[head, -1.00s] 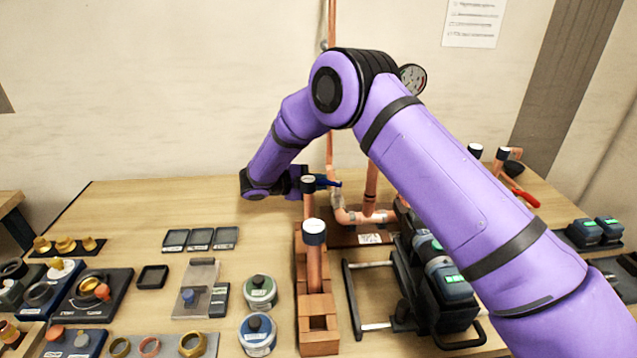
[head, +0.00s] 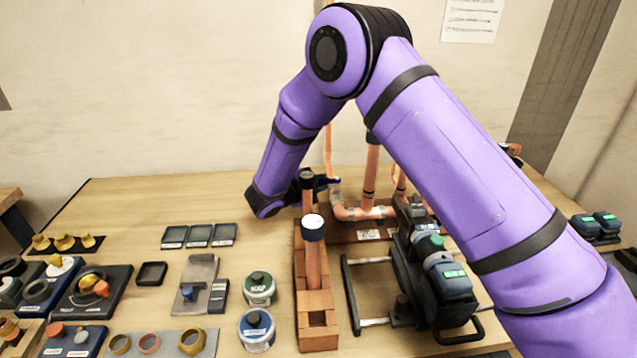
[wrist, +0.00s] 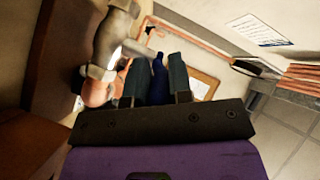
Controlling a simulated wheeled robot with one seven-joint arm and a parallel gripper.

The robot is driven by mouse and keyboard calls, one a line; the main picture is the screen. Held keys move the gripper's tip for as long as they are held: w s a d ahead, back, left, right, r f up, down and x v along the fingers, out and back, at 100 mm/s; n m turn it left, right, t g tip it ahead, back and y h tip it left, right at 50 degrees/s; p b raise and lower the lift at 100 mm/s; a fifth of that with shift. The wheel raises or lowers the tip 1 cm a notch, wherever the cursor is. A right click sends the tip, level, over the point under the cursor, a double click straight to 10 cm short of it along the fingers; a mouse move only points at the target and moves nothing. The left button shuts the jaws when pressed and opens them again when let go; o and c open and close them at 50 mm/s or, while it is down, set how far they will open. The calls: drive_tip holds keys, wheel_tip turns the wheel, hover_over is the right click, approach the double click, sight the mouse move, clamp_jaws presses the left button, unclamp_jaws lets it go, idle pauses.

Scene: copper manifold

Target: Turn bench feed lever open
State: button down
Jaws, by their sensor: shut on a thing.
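The bench feed lever is a blue handle (wrist: 158,80) in the wrist view, between the two dark fingers of my gripper (wrist: 157,66). My gripper is shut on it. A metal valve body (wrist: 113,40) with a copper fitting lies just left of the fingers. In the head view a small blue part of the lever (head: 331,181) shows beside the silver valve (head: 336,194) on the copper manifold pipework. There my gripper is mostly hidden behind an upright capped pipe and my wrist. The lever's exact angle is hard to tell.
Brick blocks (head: 318,335) hold upright copper pipes with dark caps in front of my gripper. A black tool with a battery (head: 449,279) stands right of them. Two round tins (head: 257,332) stand to the left. The bench's back left is clear.

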drive_tip(key=c, duration=1)
unclamp_jaws()
drive_tip(key=shift+c, duration=0.2)
drive_tip(key=v, duration=1.1)
